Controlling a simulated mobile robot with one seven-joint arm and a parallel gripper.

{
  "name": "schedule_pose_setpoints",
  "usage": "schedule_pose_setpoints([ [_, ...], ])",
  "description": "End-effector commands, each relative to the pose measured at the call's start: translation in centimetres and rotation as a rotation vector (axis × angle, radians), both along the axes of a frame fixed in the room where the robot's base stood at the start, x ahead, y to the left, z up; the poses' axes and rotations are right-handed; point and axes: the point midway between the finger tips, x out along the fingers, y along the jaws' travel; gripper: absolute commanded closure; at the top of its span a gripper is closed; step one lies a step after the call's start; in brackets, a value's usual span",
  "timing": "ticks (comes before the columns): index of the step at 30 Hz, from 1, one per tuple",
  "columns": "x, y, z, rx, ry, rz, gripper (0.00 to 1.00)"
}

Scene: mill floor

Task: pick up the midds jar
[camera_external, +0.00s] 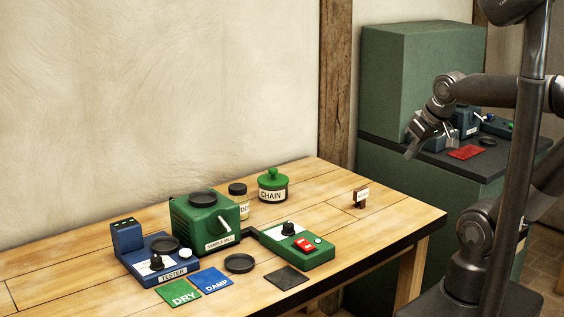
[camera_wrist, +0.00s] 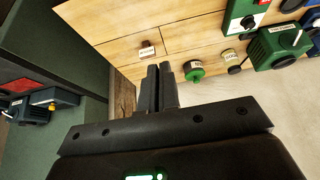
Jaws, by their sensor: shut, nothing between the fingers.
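The midds jar (camera_external: 238,197) is a small cream jar with a dark lid. It stands on the wooden table behind the green sample mill (camera_external: 206,222), which hides part of its label. It also shows in the wrist view (camera_wrist: 229,57), between the green chain jar (camera_wrist: 194,71) and the mill. My gripper (camera_external: 411,153) is shut and empty, up in the air to the right of the table and well away from the jar. Its two dark fingers (camera_wrist: 161,68) are together in the wrist view.
The chain jar (camera_external: 272,187) stands close to the right of the midds jar. A blue tester (camera_external: 150,255), a green control box (camera_external: 297,247) and colored cards are at the front. A small sign (camera_external: 361,196) stands at right. A green cabinet (camera_external: 410,185) is beyond the table.

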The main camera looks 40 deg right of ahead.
Motion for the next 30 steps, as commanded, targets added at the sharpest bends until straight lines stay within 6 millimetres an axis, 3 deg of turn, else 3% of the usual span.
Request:
schedule_pose_setpoints([
  [27, 0.0, 0.0, 0.0, 0.0, 0.0, 0.0, 0.22],
  [30, 0.0, 0.0, 0.0, 0.0, 0.0, 0.0, 0.19],
])
